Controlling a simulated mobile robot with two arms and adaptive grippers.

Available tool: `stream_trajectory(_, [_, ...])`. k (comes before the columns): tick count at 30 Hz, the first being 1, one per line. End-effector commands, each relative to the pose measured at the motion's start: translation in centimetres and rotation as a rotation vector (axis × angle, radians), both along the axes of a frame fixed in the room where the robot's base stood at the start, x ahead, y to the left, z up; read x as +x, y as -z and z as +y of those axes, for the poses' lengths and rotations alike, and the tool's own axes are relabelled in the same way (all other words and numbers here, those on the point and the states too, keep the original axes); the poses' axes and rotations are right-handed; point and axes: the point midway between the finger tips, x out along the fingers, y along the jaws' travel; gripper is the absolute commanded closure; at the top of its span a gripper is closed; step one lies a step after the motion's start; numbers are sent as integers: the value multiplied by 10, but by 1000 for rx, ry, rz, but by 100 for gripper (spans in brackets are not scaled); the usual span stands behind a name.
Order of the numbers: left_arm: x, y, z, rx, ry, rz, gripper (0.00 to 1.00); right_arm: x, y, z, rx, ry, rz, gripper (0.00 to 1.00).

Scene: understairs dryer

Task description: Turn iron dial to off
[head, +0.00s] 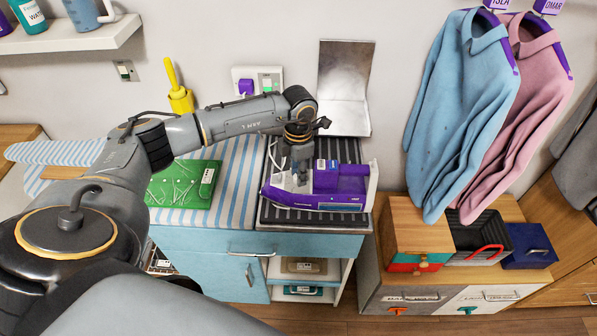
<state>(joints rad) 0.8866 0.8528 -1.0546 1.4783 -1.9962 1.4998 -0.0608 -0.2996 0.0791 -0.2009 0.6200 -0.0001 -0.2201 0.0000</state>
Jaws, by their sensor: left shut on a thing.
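The purple and white iron (325,203) stands on a dark ridged mat (268,214) on top of the blue cabinet. My left gripper (301,176) reaches down from above onto the iron's white left part and is shut there. The fingers are small and dark in the head view, and they cover the spot they hold. The dial itself is hidden behind them, so I cannot read its setting. My right gripper is not in view.
A metal plate (345,85) leans on the wall behind the iron. A green board (184,185) lies on the striped cover left of the mat. A yellow bottle (179,98) stands at the back. Blue and pink shirts (457,110) hang at right above a wooden box (415,225).

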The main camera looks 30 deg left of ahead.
Motion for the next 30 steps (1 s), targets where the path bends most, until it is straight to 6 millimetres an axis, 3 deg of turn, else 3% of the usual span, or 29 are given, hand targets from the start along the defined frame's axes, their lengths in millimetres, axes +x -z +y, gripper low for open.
stream_trajectory(11, [-1,3,0,0,-201,4,100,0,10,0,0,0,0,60])
stream_trajectory(30, [-2,3,-1,1,-805,5,100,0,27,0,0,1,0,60])
